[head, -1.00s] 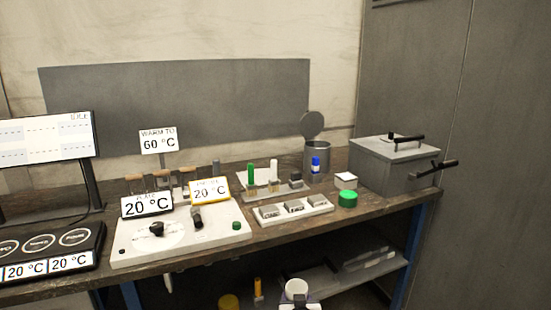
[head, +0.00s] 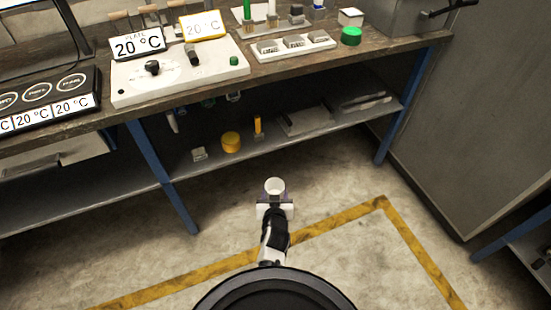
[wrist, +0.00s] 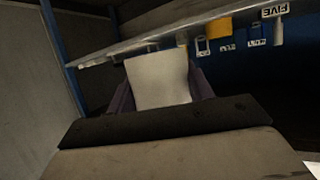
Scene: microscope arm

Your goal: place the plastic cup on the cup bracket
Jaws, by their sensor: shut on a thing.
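The plastic cup (head: 275,185) is white and looks upright, with its open rim facing up in the head view. My gripper (head: 275,199) is shut on the cup and holds it out in front of the bench, above the floor. In the wrist view the cup (wrist: 158,80) sits between two dark purple fingers, with one finger on each side. I cannot make out the cup bracket for certain in either view.
The lower shelf (head: 290,142) holds a yellow cylinder (head: 230,142), an orange stick in a stand (head: 258,128) and grey trays (head: 305,121). A blue bench leg (head: 165,180) stands left of the gripper. The floor around the cup is clear.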

